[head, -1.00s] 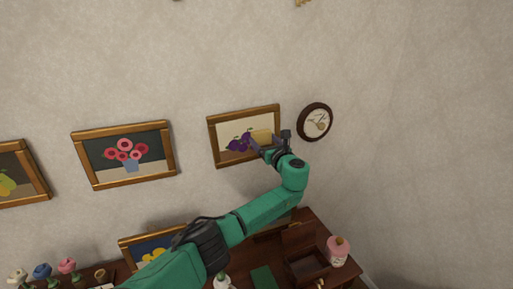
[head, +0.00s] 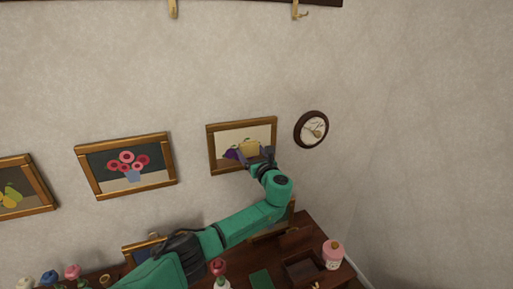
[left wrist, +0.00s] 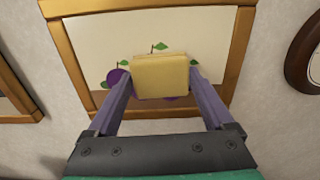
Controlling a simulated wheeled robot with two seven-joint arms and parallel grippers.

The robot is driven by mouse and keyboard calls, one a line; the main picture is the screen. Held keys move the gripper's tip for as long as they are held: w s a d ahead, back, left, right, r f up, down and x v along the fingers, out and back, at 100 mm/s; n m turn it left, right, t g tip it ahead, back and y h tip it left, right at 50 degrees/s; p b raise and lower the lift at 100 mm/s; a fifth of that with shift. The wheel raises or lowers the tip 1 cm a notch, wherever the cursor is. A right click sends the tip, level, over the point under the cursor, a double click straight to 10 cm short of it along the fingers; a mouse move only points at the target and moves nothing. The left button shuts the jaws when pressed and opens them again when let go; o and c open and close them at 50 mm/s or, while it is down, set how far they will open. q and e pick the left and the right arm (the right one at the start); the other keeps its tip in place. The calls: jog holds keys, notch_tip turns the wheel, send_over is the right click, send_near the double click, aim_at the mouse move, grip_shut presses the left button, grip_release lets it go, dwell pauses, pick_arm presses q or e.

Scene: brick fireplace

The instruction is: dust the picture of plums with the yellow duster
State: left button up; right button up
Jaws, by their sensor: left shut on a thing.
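The picture of plums (head: 232,132) hangs on the wall in a wooden frame, right of the flower picture. It fills the upper part of the left wrist view (left wrist: 110,40), with purple plums and green leaves partly hidden. My left gripper (head: 255,153) is shut on the yellow duster (left wrist: 160,75), which lies between its two purple fingers (left wrist: 160,85). The duster (head: 250,147) is in front of the picture's middle and covers part of the plums. I cannot tell whether it touches the surface. My right gripper is not in view.
A round clock (head: 311,129) hangs close to the right of the plum picture. The flower picture (head: 126,165) and a pear picture (head: 20,187) hang to the left. Hooks hang above.

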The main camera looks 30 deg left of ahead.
pick_arm(q)
jog(key=shift+s+a+r+p, duration=0.25)
jog(key=shift+s+a+p, duration=0.05)
jog(key=shift+s+p, duration=0.15)
jog(key=shift+s+a+f+b, duration=0.1)
jog(key=shift+s+a+b, duration=0.05)
jog(key=shift+s+a, duration=0.55)
jog(key=shift+s+a+b, duration=0.1)
jog(key=shift+s+a, duration=0.35)
jog(key=shift+s, duration=0.5)
jog(key=shift+s+a+f+b, duration=0.1)
jog(key=shift+s+a+b, duration=0.05)
jog(key=shift+s+a, duration=0.55)
jog(key=shift+s+d, duration=0.1)
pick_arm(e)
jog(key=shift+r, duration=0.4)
pick_arm(q)
jog(key=shift+d, duration=0.15)
jog(key=shift+s+d, duration=0.15)
jog(key=shift+d, duration=0.15)
jog(key=v, duration=0.5)
